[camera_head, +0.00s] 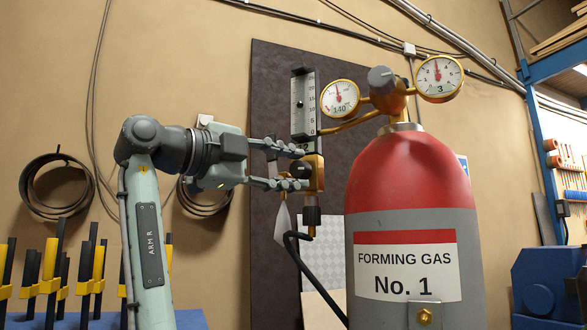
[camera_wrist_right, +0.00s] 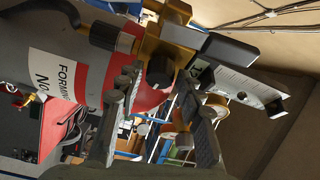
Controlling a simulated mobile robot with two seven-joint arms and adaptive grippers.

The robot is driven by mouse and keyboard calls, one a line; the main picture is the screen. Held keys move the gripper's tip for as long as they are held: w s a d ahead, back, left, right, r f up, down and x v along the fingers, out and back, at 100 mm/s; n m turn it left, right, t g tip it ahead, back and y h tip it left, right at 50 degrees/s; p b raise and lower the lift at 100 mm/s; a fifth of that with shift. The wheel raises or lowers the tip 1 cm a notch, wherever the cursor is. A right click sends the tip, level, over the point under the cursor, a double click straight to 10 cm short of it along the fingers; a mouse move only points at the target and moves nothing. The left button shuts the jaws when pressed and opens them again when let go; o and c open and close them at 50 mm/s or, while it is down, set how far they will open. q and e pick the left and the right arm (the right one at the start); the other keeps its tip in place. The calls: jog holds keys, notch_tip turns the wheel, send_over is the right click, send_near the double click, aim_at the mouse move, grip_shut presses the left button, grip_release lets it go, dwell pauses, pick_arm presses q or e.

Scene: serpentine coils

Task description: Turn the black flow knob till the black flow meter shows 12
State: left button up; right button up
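The black flow knob (camera_head: 299,169) sits on the brass valve block under the black flow meter (camera_head: 304,104), an upright framed tube with a white scale. Its float reading is too small to tell. My right gripper (camera_head: 300,169) reaches in from the left, with one finger above the knob and one below. In the right wrist view, the knob (camera_wrist_right: 160,72) lies between the tips of my right gripper (camera_wrist_right: 160,88), with gaps seeming to show at both sides. The flow meter (camera_wrist_right: 248,86) runs to the right there. My left gripper is not in view.
A red and grey gas cylinder (camera_head: 410,190) labelled "FORMING GAS No. 1" stands right of the valve. Two round gauges (camera_head: 340,98) (camera_head: 438,78) sit above it. A black hose (camera_head: 303,262) hangs below the valve. A dark panel (camera_head: 270,110) is behind.

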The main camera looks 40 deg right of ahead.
jog(key=a, duration=1.1)
jog(key=shift+s+a+f, duration=0.15)
jog(key=shift+s, duration=0.3)
